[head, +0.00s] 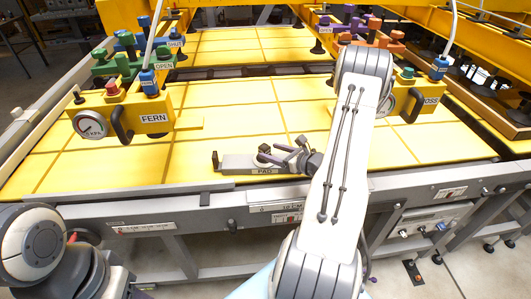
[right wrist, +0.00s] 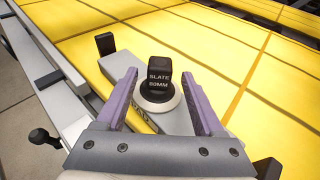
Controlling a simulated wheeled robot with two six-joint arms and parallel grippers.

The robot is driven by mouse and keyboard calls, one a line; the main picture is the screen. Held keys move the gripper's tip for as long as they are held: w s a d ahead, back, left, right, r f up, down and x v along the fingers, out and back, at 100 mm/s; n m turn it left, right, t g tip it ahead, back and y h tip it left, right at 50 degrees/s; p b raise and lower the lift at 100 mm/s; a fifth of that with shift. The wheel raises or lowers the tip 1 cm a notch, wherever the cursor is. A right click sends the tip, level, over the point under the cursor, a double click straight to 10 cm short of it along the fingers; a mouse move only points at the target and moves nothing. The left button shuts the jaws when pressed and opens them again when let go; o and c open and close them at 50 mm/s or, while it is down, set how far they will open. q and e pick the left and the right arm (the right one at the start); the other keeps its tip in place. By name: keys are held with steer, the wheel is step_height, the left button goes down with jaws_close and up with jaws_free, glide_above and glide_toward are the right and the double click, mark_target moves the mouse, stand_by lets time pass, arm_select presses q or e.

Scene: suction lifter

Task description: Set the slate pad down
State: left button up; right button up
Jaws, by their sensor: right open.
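The slate pad (right wrist: 158,76) has a black knob marked SLATE 80MM above a pale round disc. It stands upright on a grey plate (right wrist: 128,62), which the head view shows with a PAD label (head: 232,162) near the yellow table's front edge. My right gripper (right wrist: 161,86) is open, with one purple finger on each side of the pad. I see gaps between the fingers and the knob. In the head view my right gripper (head: 283,152) is over the plate and partly hides the pad. My left arm shows at the lower left, but its gripper is out of view.
A yellow FERN lifter unit (head: 153,118) with a gauge and handle hangs at the left. A similar unit marked OSS (head: 428,101) hangs at the right, partly behind my right arm. A black upright post (head: 215,160) stands at the plate's left end. The yellow table (head: 110,175) is clear at front left.

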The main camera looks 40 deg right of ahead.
steer(key=b+v, duration=0.2)
steer(key=v, duration=0.5)
steer(key=a+r+n+g+y, duration=0.2)
steer(key=a+n+g+y, duration=0.15)
steer(key=a+n, duration=0.45)
steer(key=s+a+r+n+g+y, duration=0.15)
steer(key=a+n+g, duration=0.25)
steer(key=a, duration=0.7)
steer(key=a+r+n+g+y, duration=0.2)
steer(key=a+n+g+y, duration=0.25)
steer(key=a, duration=0.55)
steer(key=s+a+r+n+g+h, duration=0.1)
steer(key=s+a+n+h, duration=0.4)
steer(key=s+n, duration=0.3)
steer(key=s+a+r+n+g+h, duration=0.1)
steer(key=s+a+n+h, duration=0.4)
steer(key=n, duration=1.2)
steer(key=s+r, duration=0.1)
steer(key=s, duration=0.2)
steer(key=shift+r, duration=0.15)
steer(key=shift+s+h, duration=0.1)
steer(key=shift+h, duration=0.15)
